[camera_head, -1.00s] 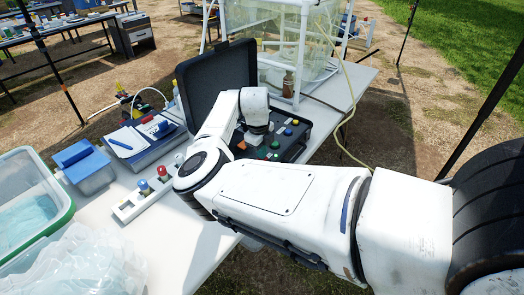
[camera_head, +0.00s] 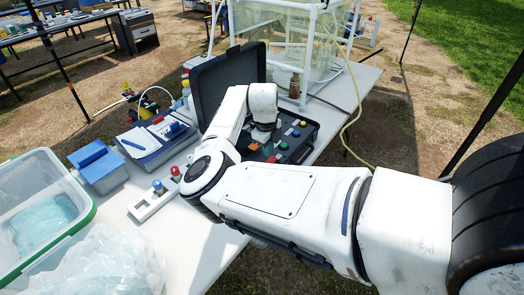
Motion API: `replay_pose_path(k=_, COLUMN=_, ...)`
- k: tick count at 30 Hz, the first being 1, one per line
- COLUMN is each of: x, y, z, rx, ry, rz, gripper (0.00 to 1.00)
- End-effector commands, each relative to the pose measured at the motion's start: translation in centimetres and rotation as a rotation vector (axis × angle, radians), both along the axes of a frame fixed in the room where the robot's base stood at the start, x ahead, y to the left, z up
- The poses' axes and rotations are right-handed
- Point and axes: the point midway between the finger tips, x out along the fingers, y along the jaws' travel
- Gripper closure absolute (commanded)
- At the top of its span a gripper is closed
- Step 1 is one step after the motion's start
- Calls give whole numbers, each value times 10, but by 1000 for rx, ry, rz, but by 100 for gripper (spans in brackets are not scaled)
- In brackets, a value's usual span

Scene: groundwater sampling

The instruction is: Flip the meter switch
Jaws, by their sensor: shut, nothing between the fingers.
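The meter is an open black case (camera_head: 312,139) on the white table, with its lid (camera_head: 226,82) standing up at the back left. Its panel carries several coloured knobs, among them an orange one (camera_head: 254,147), a red one (camera_head: 271,159), a green one (camera_head: 283,146) and a blue one (camera_head: 296,133). My gripper (camera_head: 263,134) points down over the panel, behind the orange knob. It is shut and empty. Its tips are small and partly hidden, so I cannot tell whether they touch the panel. I cannot pick out the switch; my gripper and arm cover part of the panel.
A white rack (camera_head: 143,208) with coloured-capped bottles, a grey case with a notepad (camera_head: 138,139), a blue-lidded box (camera_head: 103,170) and a clear tub (camera_head: 90,215) stand to the left. A clear tank in a white frame (camera_head: 305,88) stands behind the meter.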

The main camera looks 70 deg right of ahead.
Motion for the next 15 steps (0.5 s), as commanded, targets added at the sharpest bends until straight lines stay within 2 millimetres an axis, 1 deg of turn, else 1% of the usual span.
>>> replay_pose_path(k=1, x=0, y=0, z=12, rx=-5, ry=-1, rz=-1, gripper=100)
replay_pose_path(k=3, x=1, y=2, z=27, rx=-6, ry=-3, rz=-3, gripper=100)
replay_pose_path(k=9, x=3, y=7, z=68, rx=-6, ry=-2, rz=-1, gripper=100)
replay_pose_path(k=12, x=3, y=9, z=83, rx=-6, ry=-2, rz=-1, gripper=100)
replay_pose_path(k=15, x=4, y=10, z=94, rx=-5, ry=-2, rz=0, gripper=100)
